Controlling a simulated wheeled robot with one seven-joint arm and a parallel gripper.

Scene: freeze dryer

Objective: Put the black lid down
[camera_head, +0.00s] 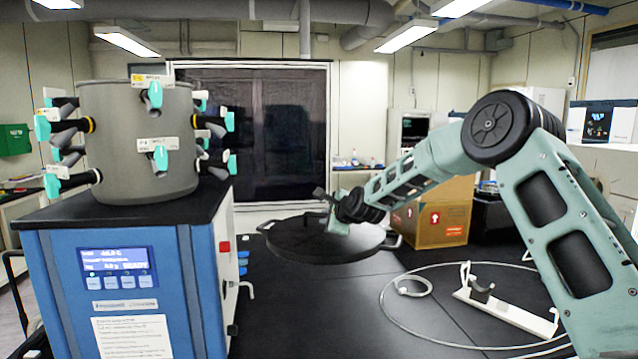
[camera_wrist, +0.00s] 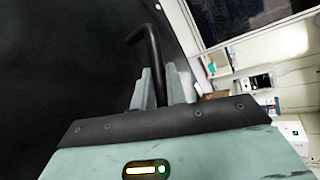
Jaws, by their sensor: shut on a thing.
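The black lid (camera_head: 300,241) is a wide round disc with side handles, held roughly level to the right of the freeze dryer, over the black table. Whether it touches the table I cannot tell. My gripper (camera_head: 338,222) is at the lid's upper side, shut on its handle. In the wrist view the fingers of my gripper (camera_wrist: 164,88) close around the bent black handle (camera_wrist: 150,50), and the dark lid surface (camera_wrist: 60,60) fills the left side. The freeze dryer (camera_head: 125,265) is a blue cabinet with a grey open-topped drum (camera_head: 138,125) on it.
Teal-handled valves (camera_head: 155,95) stick out around the drum. A cardboard box (camera_head: 438,215) stands behind the lid on the right. A white stand (camera_head: 505,310) and a looped thin tube (camera_head: 395,335) lie on the black table (camera_head: 310,320). The table's front middle is clear.

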